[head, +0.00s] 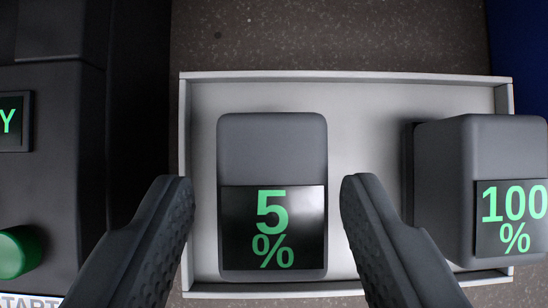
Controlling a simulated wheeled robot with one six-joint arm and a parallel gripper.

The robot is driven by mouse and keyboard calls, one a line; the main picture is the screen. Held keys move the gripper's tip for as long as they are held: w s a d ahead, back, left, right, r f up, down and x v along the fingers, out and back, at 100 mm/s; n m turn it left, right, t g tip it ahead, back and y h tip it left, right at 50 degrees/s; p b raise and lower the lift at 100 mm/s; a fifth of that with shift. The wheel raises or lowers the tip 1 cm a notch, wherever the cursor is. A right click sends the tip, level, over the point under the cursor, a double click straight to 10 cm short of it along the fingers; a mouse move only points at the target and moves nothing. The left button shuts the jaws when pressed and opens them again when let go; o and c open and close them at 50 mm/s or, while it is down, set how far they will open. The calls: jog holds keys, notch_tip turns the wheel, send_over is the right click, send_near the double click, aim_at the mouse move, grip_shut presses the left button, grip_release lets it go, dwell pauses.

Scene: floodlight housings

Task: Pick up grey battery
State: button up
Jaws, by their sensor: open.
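A grey battery (272,150) with a black screen reading "5 %" in green sits in a shallow white tray (345,77). A second grey battery (443,190) with a screen reading "100 %" sits in the right part of the tray, cut off by the right picture edge. My gripper (268,185) is open. Its two dark fingers appear on either side of the 5 % battery, with a gap to it on both sides. I see nothing held between them. The right finger lies in the picture between the two batteries.
A dark machine (60,130) stands on the left, with a small green-lettered display (14,121) and a green button (18,252). A blue surface (520,50) shows at the top right. The speckled brown surface (330,35) behind the tray is bare.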

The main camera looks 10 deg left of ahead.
aim_at(273, 200)
jog(key=x, duration=0.4)
jog(key=shift+w+f, duration=0.1)
jog(key=shift+f, duration=0.1)
jog(key=c, duration=0.9)
jog(key=shift+c, duration=0.2)
jog(key=shift+r, duration=0.15)
notch_tip(273, 200, up, 10)
jog(key=shift+d+f, duration=0.1)
